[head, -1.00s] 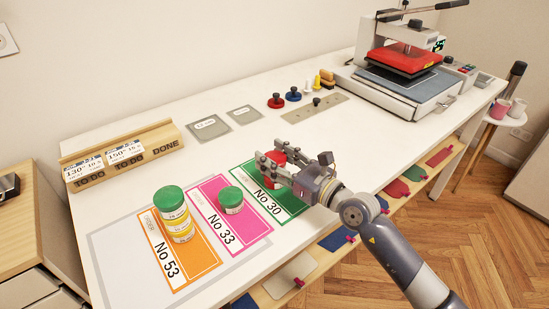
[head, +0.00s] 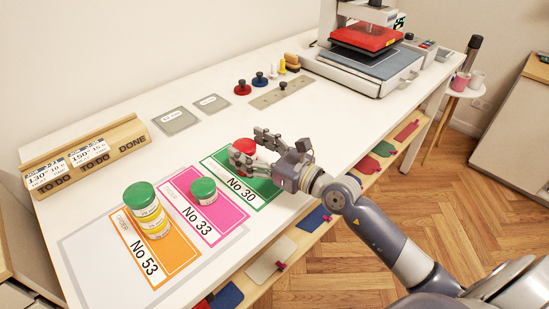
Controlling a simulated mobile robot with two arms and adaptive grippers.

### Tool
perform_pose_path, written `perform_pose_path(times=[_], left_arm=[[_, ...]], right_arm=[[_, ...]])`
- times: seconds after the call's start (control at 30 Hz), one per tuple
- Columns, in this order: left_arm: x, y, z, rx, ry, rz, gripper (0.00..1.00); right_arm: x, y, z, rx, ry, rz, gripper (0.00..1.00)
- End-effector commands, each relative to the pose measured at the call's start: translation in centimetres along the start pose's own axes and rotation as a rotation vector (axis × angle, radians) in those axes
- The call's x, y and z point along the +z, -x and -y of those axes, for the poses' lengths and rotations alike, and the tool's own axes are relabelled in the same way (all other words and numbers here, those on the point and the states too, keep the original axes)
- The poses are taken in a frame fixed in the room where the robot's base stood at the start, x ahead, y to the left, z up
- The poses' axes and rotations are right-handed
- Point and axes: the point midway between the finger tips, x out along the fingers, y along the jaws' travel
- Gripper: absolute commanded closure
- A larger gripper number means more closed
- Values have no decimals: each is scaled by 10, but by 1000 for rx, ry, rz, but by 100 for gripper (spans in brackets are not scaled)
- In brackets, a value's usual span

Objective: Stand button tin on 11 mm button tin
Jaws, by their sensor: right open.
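A red-topped tin (head: 244,146) stands at the far part of the green No 30 card (head: 262,190). My right gripper (head: 249,147) is open, with its fingers on either side of this tin and partly hiding it. Whether the fingers touch it I cannot tell. A single green-lidded tin (head: 203,191) stands on the pink No 33 card (head: 228,207). On the orange No 53 card (head: 165,262) stands an upright stack, a green-lidded tin (head: 142,196) above yellow (head: 154,226). The tins' size labels are too small to read. My left gripper is out of view.
A wooden TO DO/DONE rack (head: 95,150) with price-like cards stands at the left. Two grey plates (head: 174,122), a strip with small knobs (head: 281,93) and a heat press (head: 365,60) line the back. The table between rack and cards is clear.

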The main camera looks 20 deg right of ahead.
Motion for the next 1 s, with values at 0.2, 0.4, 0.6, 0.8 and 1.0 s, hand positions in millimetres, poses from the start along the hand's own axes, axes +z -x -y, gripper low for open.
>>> perform_pose_path(times=[0.2,0.4,0.6,0.8,1.0], left_arm=[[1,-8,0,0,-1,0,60],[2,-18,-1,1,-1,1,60],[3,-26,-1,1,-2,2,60],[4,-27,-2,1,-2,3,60],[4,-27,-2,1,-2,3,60]], right_arm=[[-4,44,0,0,2,-4,35],[-3,76,0,0,1,-2,35],[-2,93,0,0,1,0,35],[0,98,0,0,1,1,35],[1,98,0,0,0,2,35]])
